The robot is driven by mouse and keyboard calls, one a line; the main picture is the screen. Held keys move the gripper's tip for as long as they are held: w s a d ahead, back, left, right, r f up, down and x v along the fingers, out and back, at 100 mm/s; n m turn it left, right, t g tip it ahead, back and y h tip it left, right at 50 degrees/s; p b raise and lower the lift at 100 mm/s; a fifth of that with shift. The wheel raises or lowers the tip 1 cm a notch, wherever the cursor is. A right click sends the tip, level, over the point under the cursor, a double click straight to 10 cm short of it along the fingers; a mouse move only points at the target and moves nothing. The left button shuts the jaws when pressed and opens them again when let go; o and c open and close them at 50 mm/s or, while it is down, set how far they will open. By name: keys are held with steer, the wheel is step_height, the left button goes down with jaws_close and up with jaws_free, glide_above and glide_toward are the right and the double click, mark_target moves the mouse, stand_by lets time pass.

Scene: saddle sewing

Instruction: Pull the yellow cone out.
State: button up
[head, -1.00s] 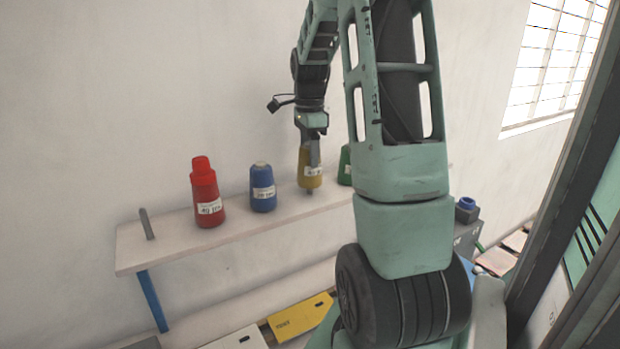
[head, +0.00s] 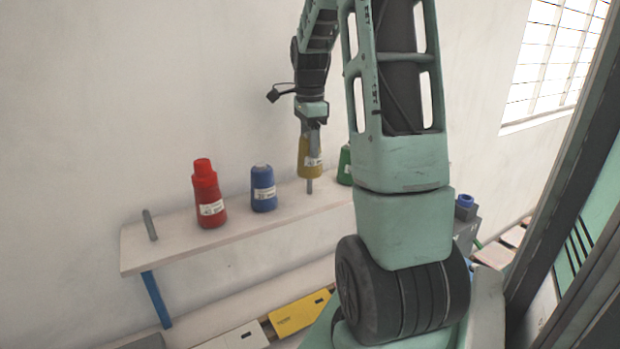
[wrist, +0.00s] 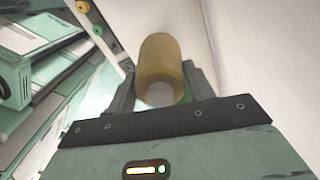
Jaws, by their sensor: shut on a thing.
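The yellow cone (head: 304,160) with a white label is held upright between the fingers of my gripper (head: 313,142). A grey peg (head: 309,187) shows below the cone's bottom, standing on the white shelf (head: 270,217). The cone hangs above the shelf surface. I cannot tell whether the peg's top is still inside it. In the wrist view the cone (wrist: 160,62) sits between the two dark fingers, which close on its sides.
A blue cone (head: 263,190) and a red cone (head: 207,190) stand to the left on the shelf, with a bare peg (head: 149,225) at its left end. A green cone (head: 345,165) stands close on the right, partly hidden by my arm. The wall is close behind.

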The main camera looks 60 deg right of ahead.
steer(key=shift+r+p, duration=1.25)
steer(key=shift+r, duration=0.4)
steer(key=shift+r+p, duration=1.4)
steer(key=shift+r, duration=0.65)
